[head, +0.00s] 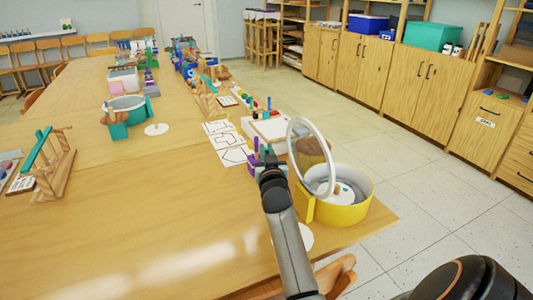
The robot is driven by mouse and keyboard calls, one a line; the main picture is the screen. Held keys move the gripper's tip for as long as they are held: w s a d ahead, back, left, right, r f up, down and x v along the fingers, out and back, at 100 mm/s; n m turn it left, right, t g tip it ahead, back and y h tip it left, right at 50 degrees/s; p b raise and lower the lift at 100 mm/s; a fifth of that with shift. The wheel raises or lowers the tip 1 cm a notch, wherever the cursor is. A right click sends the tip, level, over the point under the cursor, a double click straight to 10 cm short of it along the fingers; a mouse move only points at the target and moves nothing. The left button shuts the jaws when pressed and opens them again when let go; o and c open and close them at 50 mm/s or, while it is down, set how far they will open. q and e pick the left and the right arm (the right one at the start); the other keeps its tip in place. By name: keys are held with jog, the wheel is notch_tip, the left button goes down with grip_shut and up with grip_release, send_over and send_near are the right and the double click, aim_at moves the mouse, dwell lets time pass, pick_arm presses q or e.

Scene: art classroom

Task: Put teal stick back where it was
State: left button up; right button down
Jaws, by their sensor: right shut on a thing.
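My right gripper (268,162) reaches in from the bottom, over the near right part of the long table. It is shut on a small teal stick (263,150), of which only a little shows at the fingers. A purple holder (252,164) stands right beside the fingers, partly hidden by them, with a purple stick (256,145) upright by it. I cannot tell whether the teal stick touches the holder. My left gripper is not in view.
A yellow pot (345,212) with a tilted round lid (304,130) stands close right of my arm. White outlined sheets (226,157) and a white box (250,132) lie beyond the gripper. A wooden rack (62,165) stands at left. The table's middle (130,210) is clear.

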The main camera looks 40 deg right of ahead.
jog(key=c, duration=0.9)
grip_release()
jog(key=shift+f, duration=0.1)
